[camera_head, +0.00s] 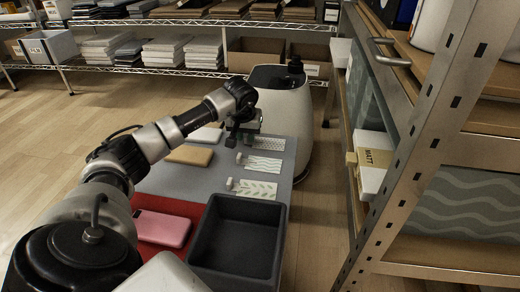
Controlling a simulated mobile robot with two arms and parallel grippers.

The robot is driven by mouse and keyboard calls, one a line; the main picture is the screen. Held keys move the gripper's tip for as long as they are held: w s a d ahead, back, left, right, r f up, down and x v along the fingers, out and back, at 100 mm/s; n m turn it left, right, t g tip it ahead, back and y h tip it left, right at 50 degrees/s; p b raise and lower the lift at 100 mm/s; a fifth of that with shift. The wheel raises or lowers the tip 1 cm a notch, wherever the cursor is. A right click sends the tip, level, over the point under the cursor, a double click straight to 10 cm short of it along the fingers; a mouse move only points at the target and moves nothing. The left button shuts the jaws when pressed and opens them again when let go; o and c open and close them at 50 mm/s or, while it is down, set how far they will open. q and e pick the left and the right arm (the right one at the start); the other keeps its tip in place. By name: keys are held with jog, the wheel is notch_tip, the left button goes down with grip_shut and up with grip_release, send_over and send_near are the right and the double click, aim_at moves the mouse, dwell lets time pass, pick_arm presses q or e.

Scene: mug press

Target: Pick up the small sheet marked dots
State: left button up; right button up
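Three small pale patterned sheets lie in a column on the grey table mat (222,180). The farthest sheet (270,144) has a fine speckled pattern that looks like dots. The middle sheet (263,166) shows wavy lines, and the nearest sheet (256,188) shows a leaf-like pattern. Each has a small pale piece at its left end. My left gripper (239,138) points down at the left end of the dotted sheet and hides that end. I cannot tell if its fingers are apart or touching the sheet. My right gripper is not in view.
A dark empty bin (239,240) stands at the near right of the table. A pink case (161,228) lies on red, with tan (190,155) and white (207,134) blocks beyond. A white machine (283,105) stands behind; a metal rack (428,140) rises at right.

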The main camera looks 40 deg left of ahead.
pick_arm(q)
jog(key=shift+f, duration=0.1)
grip_shut()
